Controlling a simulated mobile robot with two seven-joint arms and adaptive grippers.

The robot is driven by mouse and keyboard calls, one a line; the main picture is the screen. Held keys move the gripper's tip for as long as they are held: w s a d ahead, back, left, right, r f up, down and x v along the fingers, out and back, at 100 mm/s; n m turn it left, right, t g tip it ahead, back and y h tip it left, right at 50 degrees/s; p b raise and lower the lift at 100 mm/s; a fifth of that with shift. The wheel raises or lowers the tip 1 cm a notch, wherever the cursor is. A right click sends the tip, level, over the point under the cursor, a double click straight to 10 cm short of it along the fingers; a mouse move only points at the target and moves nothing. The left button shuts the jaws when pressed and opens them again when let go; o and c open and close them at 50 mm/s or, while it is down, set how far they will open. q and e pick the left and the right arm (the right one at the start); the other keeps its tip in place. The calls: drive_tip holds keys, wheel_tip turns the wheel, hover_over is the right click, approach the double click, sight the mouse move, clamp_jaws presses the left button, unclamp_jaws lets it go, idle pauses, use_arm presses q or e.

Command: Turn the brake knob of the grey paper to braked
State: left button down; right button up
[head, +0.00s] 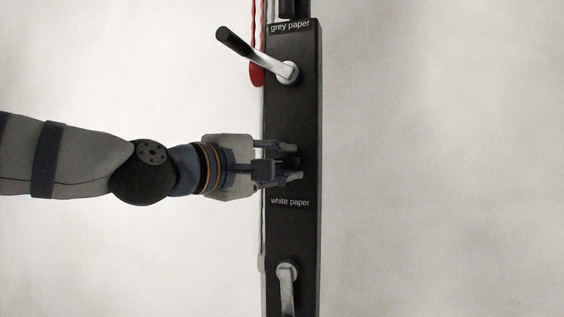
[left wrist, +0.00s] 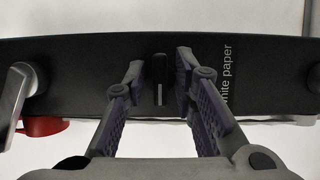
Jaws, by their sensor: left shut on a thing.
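The dark panel (head: 293,120) stands upright, with a "grey paper" label at its top and a "white paper" label below the middle. My left gripper (head: 292,168) reaches in from the left to the panel's middle, just above the "white paper" label. In the left wrist view, a small black knob (left wrist: 160,80) with a pale line stands between the fingers of my left gripper (left wrist: 159,73), which is shut on it. The pale line runs straight up and down in that view. The fingers hide the knob in the head view. My right gripper is not in view.
A metal lever with a black handle (head: 236,43) sticks out up and left below the "grey paper" label. Another metal lever (head: 287,285) hangs down below the "white paper" label. Red cords and a red part (head: 257,75) show at the panel's left edge. The right side is clear.

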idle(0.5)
use_arm(q)
drive_tip(key=c, duration=1.7)
unclamp_jaws()
drive_tip(key=shift+o, duration=0.2)
drive_tip(key=v, duration=1.2)
